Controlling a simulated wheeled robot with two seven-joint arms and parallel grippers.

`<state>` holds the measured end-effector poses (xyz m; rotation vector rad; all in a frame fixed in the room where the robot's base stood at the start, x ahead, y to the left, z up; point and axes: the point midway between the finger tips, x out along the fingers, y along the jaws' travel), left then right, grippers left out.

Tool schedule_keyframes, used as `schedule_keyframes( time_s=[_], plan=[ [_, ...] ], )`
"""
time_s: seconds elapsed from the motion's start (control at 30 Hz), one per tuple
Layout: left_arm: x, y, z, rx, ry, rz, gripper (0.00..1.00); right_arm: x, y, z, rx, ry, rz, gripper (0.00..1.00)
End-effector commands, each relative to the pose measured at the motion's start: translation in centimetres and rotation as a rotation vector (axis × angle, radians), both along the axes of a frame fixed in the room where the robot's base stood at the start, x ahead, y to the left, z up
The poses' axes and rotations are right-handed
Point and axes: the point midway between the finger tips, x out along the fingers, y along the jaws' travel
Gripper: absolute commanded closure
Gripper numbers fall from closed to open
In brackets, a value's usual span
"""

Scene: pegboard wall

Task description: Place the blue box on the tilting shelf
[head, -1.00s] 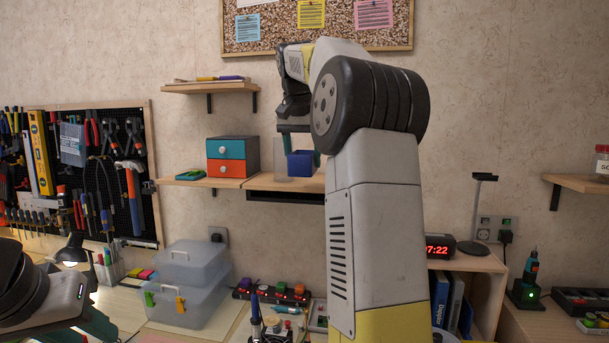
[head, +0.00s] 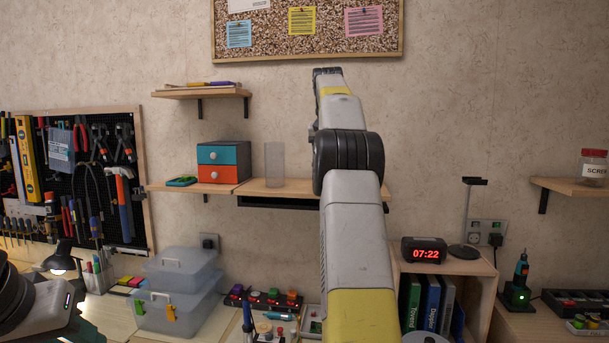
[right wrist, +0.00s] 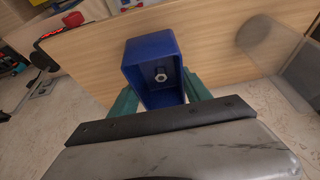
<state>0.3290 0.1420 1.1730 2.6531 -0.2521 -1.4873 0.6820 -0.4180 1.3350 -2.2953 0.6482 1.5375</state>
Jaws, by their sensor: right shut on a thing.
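The blue box (right wrist: 143,62) is in the right wrist view with its open side toward the camera and a metal nut (right wrist: 161,76) inside. The green fingers of my right gripper (right wrist: 158,92) are shut on its two sides. Behind it is the wooden surface of the shelf (right wrist: 95,58); I cannot tell whether they touch. In the head view my right arm hides the box and gripper. The tilting shelf (head: 300,190), with a dark bar beneath, looks level there. My left gripper (head: 88,330) is at the lower left, mostly cut off.
A clear cylinder (head: 274,162) stands on the shelf's left part; it also shows in the right wrist view (right wrist: 270,38). A two-drawer box (head: 222,162) and a green item (head: 181,181) occupy the neighbouring left shelf. A higher shelf (head: 202,93) hangs above left.

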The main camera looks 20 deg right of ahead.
Motion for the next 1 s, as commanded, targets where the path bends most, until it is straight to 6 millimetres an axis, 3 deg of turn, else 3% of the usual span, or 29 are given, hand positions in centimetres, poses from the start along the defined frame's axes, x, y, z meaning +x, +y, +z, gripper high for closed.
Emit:
schedule_keyframes(
  time_s=[0.33,0.77,0.8,0.87,1.0],
  plan=[
    [0.0,0.0,0.0,0.000,0.000,0.000,0.64,-0.1,0.1,-2.7,-0.001,-0.001,0.001,0.93],
    [0.0,0.0,0.0,0.000,0.000,0.000,0.64,-0.1,0.1,-3.2,-0.001,-0.002,0.000,0.93],
    [0.0,0.0,0.0,0.000,0.000,0.000,0.64,-0.1,0.1,-3.1,-0.001,-0.002,0.000,0.36],
    [0.0,0.0,0.0,0.000,0.000,0.000,0.64,-0.1,0.1,-3.1,-0.001,-0.002,0.000,0.24],
    [0.0,0.0,0.0,0.000,0.000,0.000,0.64,-0.1,0.1,-3.1,-0.001,-0.002,0.000,0.22]
  ],
)
